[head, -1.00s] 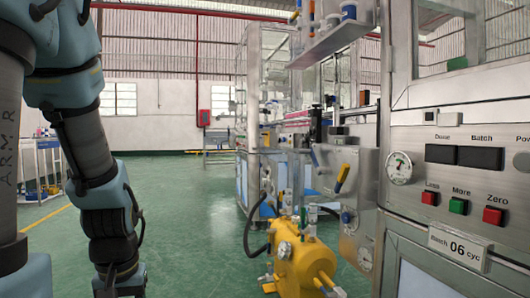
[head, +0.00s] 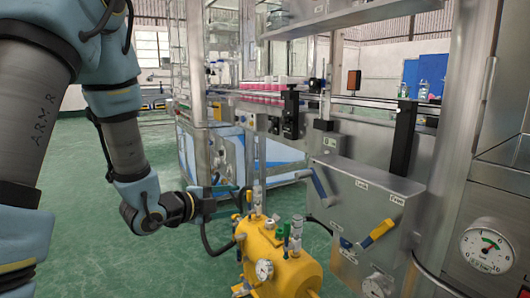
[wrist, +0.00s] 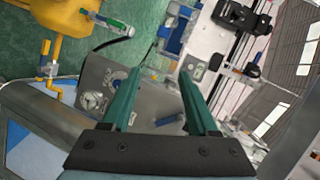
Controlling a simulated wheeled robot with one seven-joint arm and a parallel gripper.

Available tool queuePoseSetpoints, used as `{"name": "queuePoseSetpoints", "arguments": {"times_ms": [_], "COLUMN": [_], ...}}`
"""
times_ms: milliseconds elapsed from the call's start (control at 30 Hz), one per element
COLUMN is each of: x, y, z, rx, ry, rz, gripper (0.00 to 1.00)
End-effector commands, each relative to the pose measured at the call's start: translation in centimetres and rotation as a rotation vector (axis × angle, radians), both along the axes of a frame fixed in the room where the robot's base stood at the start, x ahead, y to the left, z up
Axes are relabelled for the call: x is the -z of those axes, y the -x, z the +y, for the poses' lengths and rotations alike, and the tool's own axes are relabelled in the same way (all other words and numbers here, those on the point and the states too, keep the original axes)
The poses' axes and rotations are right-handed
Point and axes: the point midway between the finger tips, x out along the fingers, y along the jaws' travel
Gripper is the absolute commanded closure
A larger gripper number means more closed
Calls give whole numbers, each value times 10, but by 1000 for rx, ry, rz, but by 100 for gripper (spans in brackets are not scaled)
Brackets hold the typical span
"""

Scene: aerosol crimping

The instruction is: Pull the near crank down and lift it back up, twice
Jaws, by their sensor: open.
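Two cranks stand on the steel box (head: 345,205) in the head view. The farther crank (head: 319,186) is blue and slants up to the left. My gripper (head: 236,197) is left of both cranks, behind the yellow tank, and apart from them. In the wrist view my gripper (wrist: 160,75) shows two spread green fingers with nothing held between them. The grey box face with a round dial shows beyond the fingers; I cannot tell the cranks apart there.
The yellow tank (head: 285,270) with valves and a gauge stands on the floor between my arm and the box. A steel cabinet with a dial (head: 487,246) is at right. Green floor is open at left.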

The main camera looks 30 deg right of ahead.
Motion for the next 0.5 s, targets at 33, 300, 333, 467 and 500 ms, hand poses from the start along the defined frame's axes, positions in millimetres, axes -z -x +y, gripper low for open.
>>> {"name": "queuePoseSetpoints", "arguments": {"times_ms": [33,300,333,467,500], "x": [-24,-66,-68,-69,-69], "y": [21,84,86,89,89], "z": [-17,-49,-51,-59,-63], "rx": [99,362,370,381,381], "ry": [44,231,240,249,249], "rz": [-60,-247,-255,-262,-262], "gripper": [40,40,40,40,40]}}
